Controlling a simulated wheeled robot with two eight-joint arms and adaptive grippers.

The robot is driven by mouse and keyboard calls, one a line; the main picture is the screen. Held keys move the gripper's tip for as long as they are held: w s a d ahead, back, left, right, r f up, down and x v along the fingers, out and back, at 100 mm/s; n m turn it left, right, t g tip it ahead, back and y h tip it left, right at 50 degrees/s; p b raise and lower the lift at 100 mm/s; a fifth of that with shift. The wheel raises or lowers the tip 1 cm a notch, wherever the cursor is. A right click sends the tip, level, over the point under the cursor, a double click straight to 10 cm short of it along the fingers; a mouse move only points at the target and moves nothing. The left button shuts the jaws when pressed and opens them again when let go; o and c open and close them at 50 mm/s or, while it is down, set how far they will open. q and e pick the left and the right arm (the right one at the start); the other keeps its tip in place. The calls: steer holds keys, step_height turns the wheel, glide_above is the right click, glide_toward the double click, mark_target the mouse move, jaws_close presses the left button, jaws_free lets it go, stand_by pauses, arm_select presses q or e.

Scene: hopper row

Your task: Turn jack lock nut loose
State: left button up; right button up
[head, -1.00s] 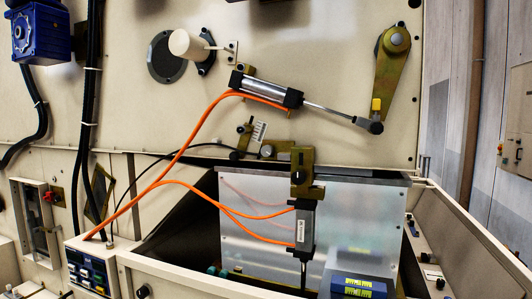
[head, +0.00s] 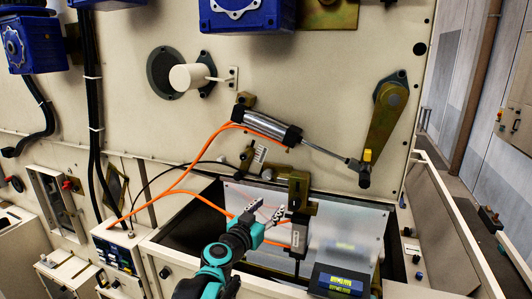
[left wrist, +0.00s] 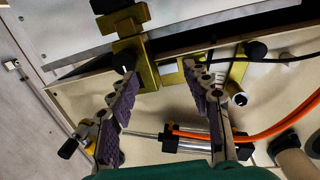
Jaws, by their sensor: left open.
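My left gripper (head: 265,209) is open and empty in front of the hopper, just left of the upright brass bracket (head: 298,187). In the left wrist view its purple-padded fingers (left wrist: 160,78) stand apart. The upright bracket (left wrist: 139,52) shows there near the left fingertip, and a smaller brass bracket (left wrist: 236,72) shows behind and beside the right finger. In the head view this small bracket (head: 246,160) sits on the panel beside a pale ribbed part (head: 260,153). I cannot make out the jack lock nut for certain. My right gripper is out of view.
A cylinder (head: 266,125) with orange hoses (head: 196,146) reaches across the panel to a brass lever (head: 385,125). A second cylinder (head: 300,232) hangs below the upright bracket.

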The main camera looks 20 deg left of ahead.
arm_select(q)
steer(key=n+y+p, duration=0.1)
steer(key=y+p, duration=0.1)
glide_toward(266, 177)
steer(key=w, duration=0.2)
steer(key=shift+t, duration=0.4)
steer(key=w, duration=0.2)
steer(key=w+p, duration=0.1)
steer(key=w, duration=0.4)
steer(key=shift+w+f+p, duration=0.3)
steer(key=shift+p, duration=0.1)
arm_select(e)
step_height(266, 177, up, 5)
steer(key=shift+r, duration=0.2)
arm_select(q)
jaws_close()
